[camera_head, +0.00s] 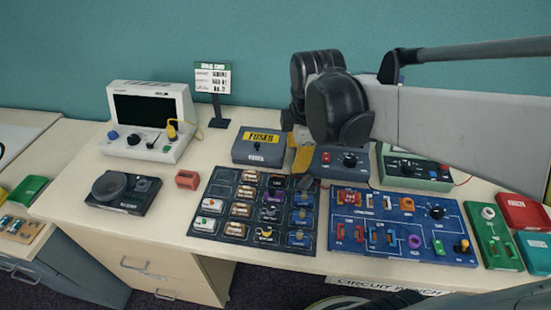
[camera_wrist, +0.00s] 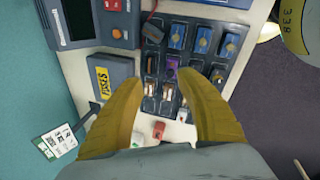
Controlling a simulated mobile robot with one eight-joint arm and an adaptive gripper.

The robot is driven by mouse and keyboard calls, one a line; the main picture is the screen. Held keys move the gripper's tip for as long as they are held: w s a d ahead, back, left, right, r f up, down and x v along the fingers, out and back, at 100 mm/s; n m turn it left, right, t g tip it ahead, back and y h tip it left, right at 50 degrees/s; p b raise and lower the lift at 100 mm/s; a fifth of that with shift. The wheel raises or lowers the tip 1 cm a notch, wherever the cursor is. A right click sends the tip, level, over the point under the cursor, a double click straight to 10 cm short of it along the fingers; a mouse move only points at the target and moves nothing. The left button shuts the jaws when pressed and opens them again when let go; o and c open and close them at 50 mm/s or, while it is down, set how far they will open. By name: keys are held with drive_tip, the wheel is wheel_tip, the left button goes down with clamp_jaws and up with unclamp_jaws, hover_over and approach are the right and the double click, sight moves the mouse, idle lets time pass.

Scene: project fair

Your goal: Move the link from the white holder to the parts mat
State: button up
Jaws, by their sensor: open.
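The parts mat (camera_head: 284,247) is a dark grid mat on the bench, with small parts in most of its cells. It also shows in the wrist view, beyond and between my fingers. My gripper (camera_head: 303,166) has yellow fingers and hangs over the mat's back right corner. In the wrist view my gripper (camera_wrist: 156,77) is open, with nothing between its fingertips. I cannot single out the link or the white holder for certain. The parts are too small to tell apart, and my arm and fingers hide some of the bench.
A blue circuit board (camera_head: 345,262) with several components lies right of the mat. A grey FUSES box (camera_head: 258,147) stands behind the mat, beside my gripper. A white instrument (camera_head: 150,118) and a sign (camera_head: 213,78) stand at the back.

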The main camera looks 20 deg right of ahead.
drive_tip(key=s+a+r+m+t, duration=0.2)
drive_tip(key=s+a+m+t, duration=0.2)
drive_tip(key=m, duration=1)
drive_tip(key=s+a, duration=0.2)
drive_tip(key=a, duration=0.1)
drive_tip(key=shift+s+m+y, duration=0.3)
drive_tip(key=shift+s, duration=0.1)
